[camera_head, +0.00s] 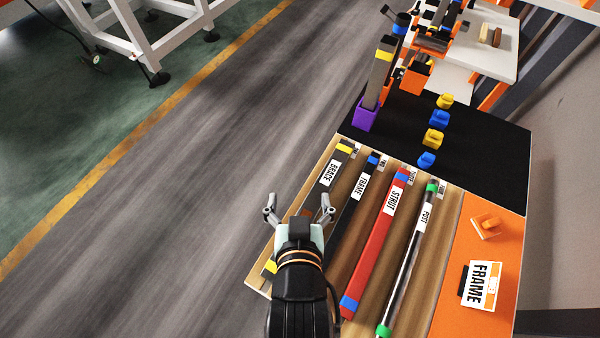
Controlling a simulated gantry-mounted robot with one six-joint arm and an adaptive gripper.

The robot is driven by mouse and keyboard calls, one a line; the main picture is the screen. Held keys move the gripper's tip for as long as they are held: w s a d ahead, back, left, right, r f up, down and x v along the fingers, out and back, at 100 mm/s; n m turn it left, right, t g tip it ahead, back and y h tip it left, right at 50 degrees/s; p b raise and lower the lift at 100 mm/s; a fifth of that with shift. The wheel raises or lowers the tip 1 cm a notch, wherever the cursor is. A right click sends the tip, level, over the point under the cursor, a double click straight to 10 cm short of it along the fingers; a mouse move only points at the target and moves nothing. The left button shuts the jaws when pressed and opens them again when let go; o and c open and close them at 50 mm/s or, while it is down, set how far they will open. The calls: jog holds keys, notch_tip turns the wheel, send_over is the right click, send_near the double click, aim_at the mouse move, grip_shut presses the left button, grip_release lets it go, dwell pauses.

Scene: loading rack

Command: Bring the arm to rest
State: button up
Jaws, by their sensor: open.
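My gripper (298,215) is in the lower middle of the head view, over the left edge of the wooden rack board (409,289). Its two fingers are spread apart and nothing shows between them. My wrist hides part of the board and the lower part of a dark bar. On the board lie a grey bar labelled BRACE (331,176), a dark bar labelled FRAME (350,212), a red bar labelled STRUT (378,243) and a dark and silver bar labelled POST (408,262).
A purple holder (366,115) with upright bars stands on a black mat (480,140), beside several yellow and blue clips. An orange panel (478,250) with a FRAME card (483,284) lies right of the board. Open floor (190,190) lies to the left.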

notch_tip(320, 180, up, 40)
jog(key=p, duration=4)
jog(key=shift+d+r, duration=0.15)
jog(key=shift+r, duration=0.1)
